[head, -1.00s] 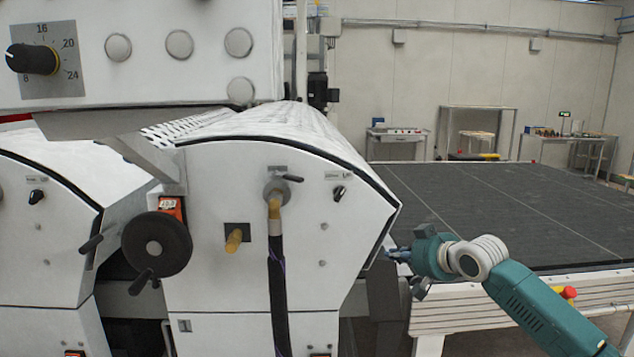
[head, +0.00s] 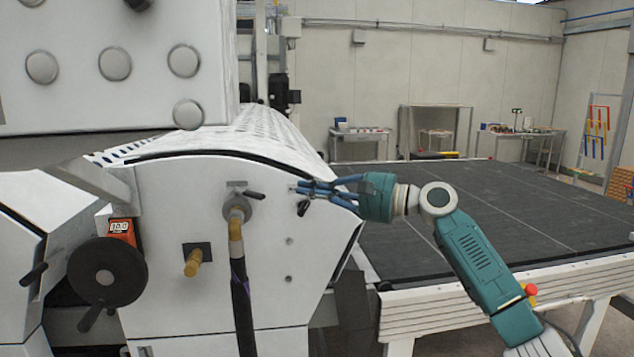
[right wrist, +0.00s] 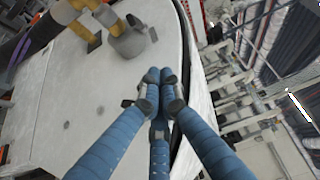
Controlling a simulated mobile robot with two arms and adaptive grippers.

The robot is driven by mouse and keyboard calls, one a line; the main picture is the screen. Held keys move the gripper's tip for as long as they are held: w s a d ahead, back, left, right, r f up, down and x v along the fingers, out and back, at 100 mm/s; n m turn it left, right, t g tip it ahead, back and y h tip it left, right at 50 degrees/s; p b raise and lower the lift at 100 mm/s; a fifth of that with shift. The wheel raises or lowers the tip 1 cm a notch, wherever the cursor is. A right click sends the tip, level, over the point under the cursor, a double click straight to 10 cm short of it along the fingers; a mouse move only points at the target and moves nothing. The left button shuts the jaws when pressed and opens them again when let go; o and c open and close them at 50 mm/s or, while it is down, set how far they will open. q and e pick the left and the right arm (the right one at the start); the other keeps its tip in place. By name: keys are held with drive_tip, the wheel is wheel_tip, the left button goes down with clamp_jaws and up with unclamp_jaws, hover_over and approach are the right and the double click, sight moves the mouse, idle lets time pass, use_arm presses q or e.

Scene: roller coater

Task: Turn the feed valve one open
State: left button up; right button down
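A grey valve (head: 237,208) with a small black lever (head: 254,195) sits on the white end panel of the machine. The valve also shows at the top of the right wrist view (right wrist: 130,42). My right gripper (head: 296,188) is to the right of the lever, apart from it. Its blue fingertips are together with nothing seen between them. My left gripper is out of view.
A yellow-brown stub (head: 193,262) and a black handwheel (head: 106,272) are lower left. The dark conveyor bed (head: 480,220) lies behind my right arm.

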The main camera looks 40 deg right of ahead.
sight(284, 184)
drive_tip(key=p+x, duration=0.2)
drive_tip(key=x, duration=0.4)
drive_tip(key=shift+r+p, duration=0.15)
drive_tip(key=shift+p, duration=0.25)
drive_tip(key=a, duration=0.1)
drive_tip(key=s+a+p, duration=0.1)
drive_tip(key=a, duration=0.1)
drive_tip(key=shift+s+a+f, duration=0.15)
drive_tip(key=shift+s+f, duration=0.1)
drive_tip(key=shift+s, duration=0.1)
drive_tip(key=shift+w, duration=0.1)
